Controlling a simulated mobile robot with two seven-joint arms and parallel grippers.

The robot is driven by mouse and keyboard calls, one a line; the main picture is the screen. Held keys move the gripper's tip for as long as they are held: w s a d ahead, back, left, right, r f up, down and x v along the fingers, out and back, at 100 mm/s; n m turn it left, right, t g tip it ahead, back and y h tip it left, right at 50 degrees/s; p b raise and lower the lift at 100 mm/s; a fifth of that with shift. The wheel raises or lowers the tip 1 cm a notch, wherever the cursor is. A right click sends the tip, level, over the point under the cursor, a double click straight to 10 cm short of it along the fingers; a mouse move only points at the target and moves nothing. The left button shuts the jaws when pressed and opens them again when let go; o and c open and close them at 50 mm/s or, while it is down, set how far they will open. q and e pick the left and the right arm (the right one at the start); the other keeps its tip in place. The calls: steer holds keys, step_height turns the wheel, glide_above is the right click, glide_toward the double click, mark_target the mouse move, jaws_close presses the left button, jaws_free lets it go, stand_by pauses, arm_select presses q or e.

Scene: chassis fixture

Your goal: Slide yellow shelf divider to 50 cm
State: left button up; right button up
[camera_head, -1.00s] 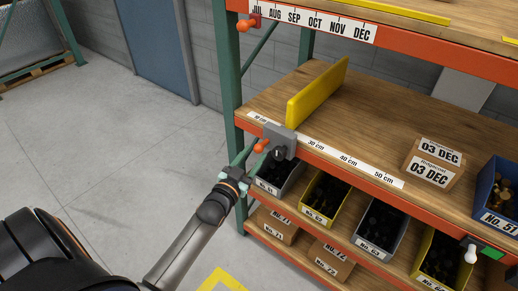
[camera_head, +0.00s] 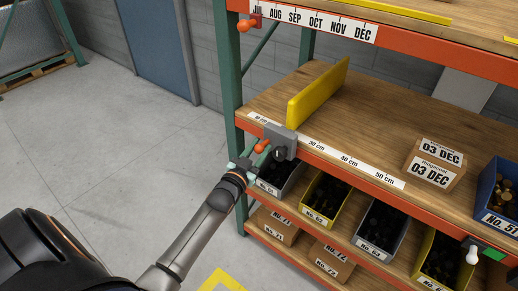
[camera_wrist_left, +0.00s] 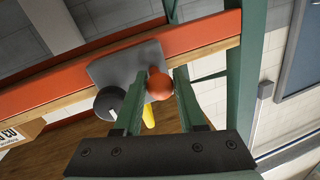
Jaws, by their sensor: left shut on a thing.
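The yellow shelf divider (camera_head: 318,92) stands upright on the middle wooden shelf. Its grey bracket (camera_head: 280,139) sits on the orange front rail, covering the scale between the 10 cm and 30 cm marks. An orange ball knob (camera_head: 262,147) and a black round knob (camera_head: 279,153) stick out from the bracket. My left gripper (camera_head: 253,158) is at the rail, its green fingers shut on the orange ball knob. The left wrist view shows this knob (camera_wrist_left: 159,85) at the fingertips, with the bracket (camera_wrist_left: 125,72) behind it. My right gripper is not in view.
The scale strip (camera_head: 345,160) runs right along the rail; its 50 cm mark (camera_head: 384,178) is uncovered. A cardboard box (camera_head: 434,164) and a blue bin (camera_head: 497,195) stand farther right. Several bins of dark parts, including a yellow one (camera_head: 325,200), sit below the rail.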

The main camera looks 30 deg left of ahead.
arm_select(q)
jaws_close()
stand_by(0.5)
steer(key=shift+d, duration=0.1)
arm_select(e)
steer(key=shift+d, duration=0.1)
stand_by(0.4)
